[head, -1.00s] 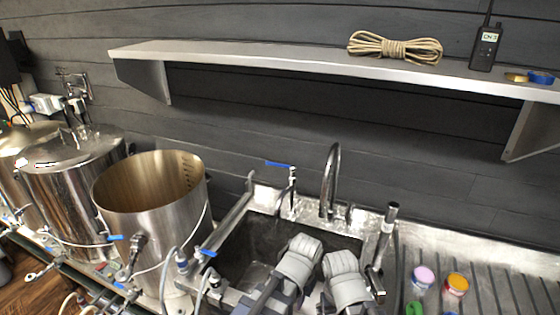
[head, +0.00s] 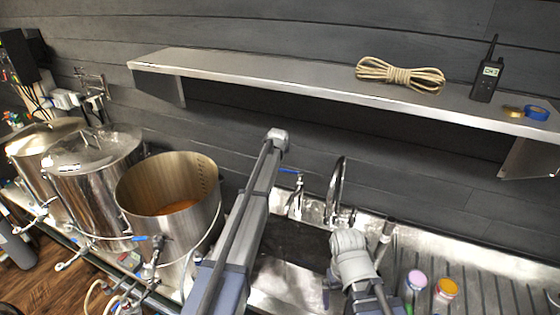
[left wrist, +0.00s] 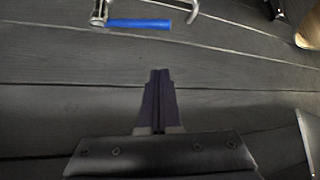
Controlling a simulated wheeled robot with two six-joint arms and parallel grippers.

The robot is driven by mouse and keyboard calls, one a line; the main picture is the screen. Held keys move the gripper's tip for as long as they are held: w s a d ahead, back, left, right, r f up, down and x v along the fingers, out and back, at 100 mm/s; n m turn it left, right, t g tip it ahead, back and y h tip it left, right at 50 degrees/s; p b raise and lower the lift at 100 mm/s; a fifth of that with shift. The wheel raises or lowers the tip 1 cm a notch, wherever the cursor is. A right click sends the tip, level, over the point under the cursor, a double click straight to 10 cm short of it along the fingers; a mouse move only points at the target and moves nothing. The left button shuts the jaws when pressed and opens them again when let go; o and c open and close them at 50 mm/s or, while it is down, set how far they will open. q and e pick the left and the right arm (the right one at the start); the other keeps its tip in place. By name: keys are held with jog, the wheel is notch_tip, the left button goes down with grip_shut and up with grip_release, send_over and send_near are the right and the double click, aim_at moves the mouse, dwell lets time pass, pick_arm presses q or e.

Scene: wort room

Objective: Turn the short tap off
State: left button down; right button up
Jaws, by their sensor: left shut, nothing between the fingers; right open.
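The short tap (head: 297,195) stands at the back left of the sink, beside the tall gooseneck tap (head: 337,190). Its blue lever (head: 289,170) lies roughly level, parallel to the wall. The lever also shows at the top of the left wrist view (left wrist: 140,24). My left gripper (left wrist: 160,72) is shut and empty in that view, pointing at the dark wall, apart from the lever. In the head view it is hidden behind my raised left arm. My right gripper (head: 332,279) shows only partly as a dark shape over the sink, open and empty.
A large open pot (head: 150,232) stands left of my left arm, with lidded vessels beyond. A shelf (head: 300,88) above the sink carries rope (head: 400,76) and a radio (head: 487,76). Colored-lidded jars (head: 445,290) stand on the drainboard. The wall is close behind the taps.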

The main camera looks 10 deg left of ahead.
pick_arm(q)
jog(key=f+b, duration=0.2)
jog(key=w+f+b, duration=0.1)
jog(key=f+b, duration=0.2)
jog(key=w+f+b, duration=0.1)
jog(key=f+b, duration=0.1)
jog(key=f, duration=0.1)
jog(key=shift+w+a+b, duration=0.2)
jog(key=shift+w+b, duration=0.05)
jog(key=shift+b, duration=0.15)
jog(key=shift+w, duration=0.1)
